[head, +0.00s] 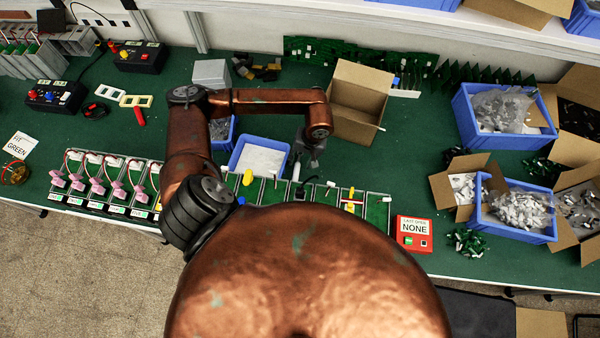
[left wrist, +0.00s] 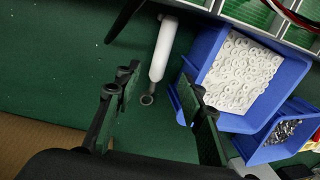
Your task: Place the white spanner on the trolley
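The white spanner, with a thick white handle (left wrist: 163,50) and a dark ring end, lies on the green bench in the left wrist view. In the head view, a small upright white piece (head: 296,171) beside my left gripper appears to be its handle. My left gripper (head: 313,152) hangs over the bench, right of the blue bin of white parts. In the left wrist view its fingers (left wrist: 158,88) are apart, with the ring end showing between them and nothing clearly held. My right gripper is out of view. I cannot identify the trolley for certain.
A blue bin of white washers (left wrist: 212,112) stands close beside the spanner, with a smaller blue bin (left wrist: 270,150) of metal parts alongside. A row of trays with green boards runs along the front edge. An open cardboard box (head: 357,125) stands behind the gripper.

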